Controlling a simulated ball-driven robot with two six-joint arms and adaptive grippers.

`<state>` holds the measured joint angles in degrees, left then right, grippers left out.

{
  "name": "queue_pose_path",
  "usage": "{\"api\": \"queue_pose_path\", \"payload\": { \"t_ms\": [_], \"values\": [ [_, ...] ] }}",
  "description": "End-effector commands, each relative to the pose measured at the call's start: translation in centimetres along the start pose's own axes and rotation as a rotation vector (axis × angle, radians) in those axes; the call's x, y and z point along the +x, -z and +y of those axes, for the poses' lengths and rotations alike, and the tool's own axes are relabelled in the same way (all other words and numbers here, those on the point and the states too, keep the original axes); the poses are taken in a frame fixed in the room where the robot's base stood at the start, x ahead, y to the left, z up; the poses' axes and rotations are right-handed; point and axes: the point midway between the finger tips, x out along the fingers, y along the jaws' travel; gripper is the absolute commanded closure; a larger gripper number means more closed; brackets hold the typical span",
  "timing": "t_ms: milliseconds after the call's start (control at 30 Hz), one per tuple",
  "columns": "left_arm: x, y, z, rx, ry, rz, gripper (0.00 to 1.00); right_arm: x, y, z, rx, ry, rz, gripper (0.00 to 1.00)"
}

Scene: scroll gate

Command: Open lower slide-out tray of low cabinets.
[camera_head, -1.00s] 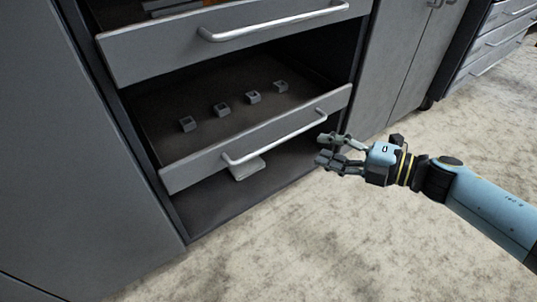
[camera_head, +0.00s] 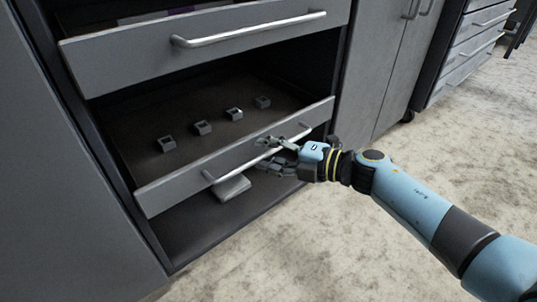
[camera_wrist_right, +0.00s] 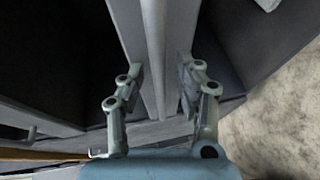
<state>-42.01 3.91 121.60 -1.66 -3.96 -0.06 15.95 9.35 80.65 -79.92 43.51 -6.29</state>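The lower slide-out tray (camera_head: 185,182) is part-way out of the cabinet, its grey front panel and dark interior showing in the head view. Its pale bar handle (camera_head: 240,165) runs along the front; my right gripper (camera_head: 268,155) is at the handle's right half. In the right wrist view, the handle (camera_wrist_right: 155,45) runs between the two fingers of my right gripper (camera_wrist_right: 160,80). The fingers are spread, with room between them, and I cannot tell whether either touches the bar or panel. My left gripper is not in view.
Several small grey open boxes (camera_head: 204,128) sit in the lower tray. An upper tray (camera_head: 205,45) with its own handle is also out above it. A pale block (camera_head: 232,188) shows below the lower tray. Pale floor (camera_head: 330,245) is free in front.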

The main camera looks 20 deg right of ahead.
Motion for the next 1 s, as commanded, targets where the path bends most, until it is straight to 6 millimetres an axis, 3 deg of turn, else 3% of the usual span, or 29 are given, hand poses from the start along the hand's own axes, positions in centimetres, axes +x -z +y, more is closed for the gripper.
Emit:
{"api": "queue_pose_path", "payload": {
  "t_ms": [200, 500, 1000],
  "values": [
    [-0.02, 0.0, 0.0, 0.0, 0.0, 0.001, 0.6, 0.04, -0.01, 0.04, 0.0, 0.0, 0.0, 0.66],
    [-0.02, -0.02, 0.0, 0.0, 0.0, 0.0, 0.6, 0.01, 0.0, 0.01, 0.0, 0.0, 0.0, 1.0],
    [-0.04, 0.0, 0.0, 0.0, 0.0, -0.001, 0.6, -0.07, 0.04, 0.03, 0.002, -0.001, 0.0, 1.0]
  ]
}}
